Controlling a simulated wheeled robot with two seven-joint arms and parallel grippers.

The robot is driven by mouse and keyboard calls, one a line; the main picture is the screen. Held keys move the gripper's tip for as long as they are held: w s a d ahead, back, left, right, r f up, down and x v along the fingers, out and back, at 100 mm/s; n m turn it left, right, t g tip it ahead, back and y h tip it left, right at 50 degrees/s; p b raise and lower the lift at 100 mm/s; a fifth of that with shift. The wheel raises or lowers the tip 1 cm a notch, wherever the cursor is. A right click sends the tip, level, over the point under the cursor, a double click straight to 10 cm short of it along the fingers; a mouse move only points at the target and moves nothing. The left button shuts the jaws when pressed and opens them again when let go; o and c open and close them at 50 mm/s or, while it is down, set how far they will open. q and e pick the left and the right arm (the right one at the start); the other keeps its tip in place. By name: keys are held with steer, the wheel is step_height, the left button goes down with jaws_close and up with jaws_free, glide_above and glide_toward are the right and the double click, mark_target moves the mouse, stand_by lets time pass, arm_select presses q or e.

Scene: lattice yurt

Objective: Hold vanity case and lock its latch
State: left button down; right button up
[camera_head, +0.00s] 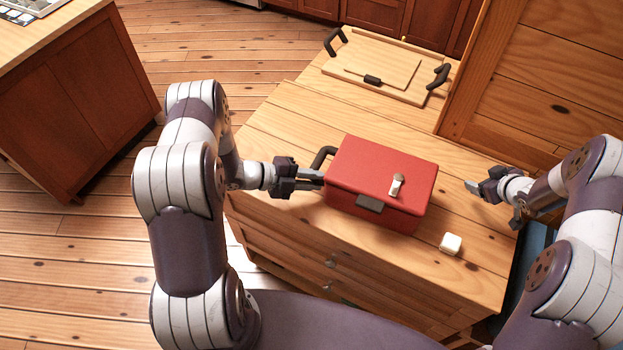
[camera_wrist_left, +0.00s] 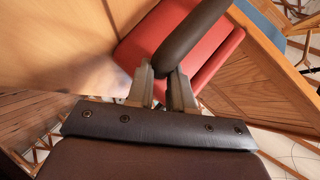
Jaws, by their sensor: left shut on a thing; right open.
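The red vanity case (camera_head: 385,172) stands on the wooden cabinet top, and it also shows in the left wrist view (camera_wrist_left: 217,58). A grey latch plate (camera_head: 370,204) is on its front face, and a light metal piece with a round knob (camera_head: 397,185) is on its lid. A dark handle (camera_head: 322,155) is on its left side. My left gripper (camera_head: 318,180) is at that side, shut on the dark handle (camera_wrist_left: 190,38), which passes between its fingers in the left wrist view. My right gripper (camera_head: 470,186) is open and empty, right of the case and apart from it.
A small white block (camera_head: 450,243) lies on the cabinet top (camera_head: 285,121) right of the case's front corner. A wooden tray (camera_head: 380,75) with dark handles is behind. A wooden panel (camera_head: 545,75) stands at the back right. Another counter (camera_head: 60,30) is at the far left.

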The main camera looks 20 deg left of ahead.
arm_select(q)
steer(key=c, duration=1)
jaws_free()
steer(key=shift+f, duration=0.2)
steer(key=shift+o, duration=0.4)
steer(key=shift+w, duration=0.15)
arm_select(e)
steer(key=shift+w+f, duration=0.15)
steer(key=shift+w, duration=0.05)
arm_select(q)
steer(key=shift+a+r, duration=0.15)
arm_select(e)
steer(key=shift+s, duration=0.1)
arm_select(q)
steer(key=v, duration=1.1)
steer(key=shift+a, duration=0.25)
